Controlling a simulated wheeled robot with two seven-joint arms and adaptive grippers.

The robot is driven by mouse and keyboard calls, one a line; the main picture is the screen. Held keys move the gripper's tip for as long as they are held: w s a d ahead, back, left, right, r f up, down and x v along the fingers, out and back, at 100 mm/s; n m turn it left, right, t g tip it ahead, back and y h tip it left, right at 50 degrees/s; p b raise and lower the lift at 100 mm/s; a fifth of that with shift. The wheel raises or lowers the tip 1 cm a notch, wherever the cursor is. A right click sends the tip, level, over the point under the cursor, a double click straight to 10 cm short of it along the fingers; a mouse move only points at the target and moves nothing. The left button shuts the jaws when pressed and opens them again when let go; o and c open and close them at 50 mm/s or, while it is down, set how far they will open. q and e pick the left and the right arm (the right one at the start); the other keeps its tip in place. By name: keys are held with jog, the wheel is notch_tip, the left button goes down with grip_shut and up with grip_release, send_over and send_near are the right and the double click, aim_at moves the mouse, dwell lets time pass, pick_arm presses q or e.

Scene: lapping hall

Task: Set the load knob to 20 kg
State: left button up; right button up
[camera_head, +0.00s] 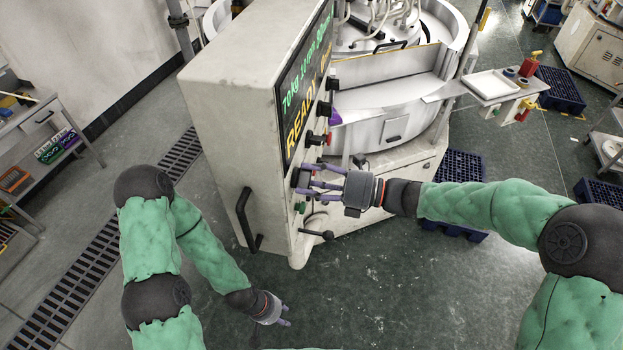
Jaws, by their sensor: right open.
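The grey machine cabinet (225,95) shows a dark display (305,80) on its narrow panel face. Its green text seems to begin with "70kg", with a yellow "READY" below. Several dark knobs line the panel beside the display; I cannot read labels saying which is the load knob. My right gripper (318,180) is open, with its purple fingers reaching left at a dark knob (297,178) low on the panel. Whether the fingers touch it I cannot tell. My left gripper (283,318) hangs low over the floor, away from the panel; its finger opening is unclear.
A black handle (246,218) sticks out from the cabinet's side. A lever (318,233) juts out below the panel. The round lapping machine (395,100) stands behind, with a small white tray (490,84) to its right. Floor in front is clear.

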grip_shut()
jog(key=shift+w+f+n+b, duration=0.1)
jog(key=shift+f+n+b, duration=0.1)
jog(key=shift+n+b, duration=5)
jog(key=shift+w+f+n+b, duration=0.1)
jog(key=shift+f+n+b, duration=0.05)
jog(key=shift+n+b, duration=5)
jog(key=shift+f+n+b, duration=0.2)
jog(key=shift+n+b, duration=4.45)
jog(key=shift+b, duration=1)
